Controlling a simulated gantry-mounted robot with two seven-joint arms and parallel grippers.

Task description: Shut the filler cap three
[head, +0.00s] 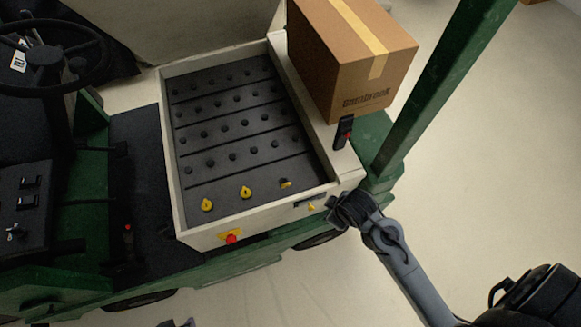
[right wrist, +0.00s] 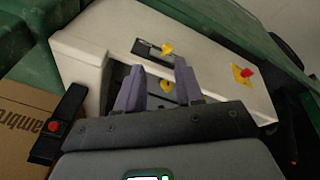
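Three yellow filler caps sit in the front row of the dark battery tray: a left one (head: 207,205), a middle one (head: 245,192) and a right one (head: 285,184). The right one looks different, flatter and turned sideways; I cannot read any numbers. My right gripper (head: 345,208) is at the tray's front right corner, outside the wall. In the right wrist view its two purple fingers (right wrist: 160,90) are apart and empty, with a yellow cap (right wrist: 166,84) showing beyond and between them. A dark tip at the head view's bottom edge may be my left gripper (head: 176,323).
The pale tray wall (head: 210,236) carries a yellow latch (head: 311,206) and a red button (head: 231,239). A cardboard box (head: 345,65) stands behind a black red-buttoned switch (head: 343,133). A green post (head: 435,85) rises at right. A steering wheel (head: 48,56) is at left.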

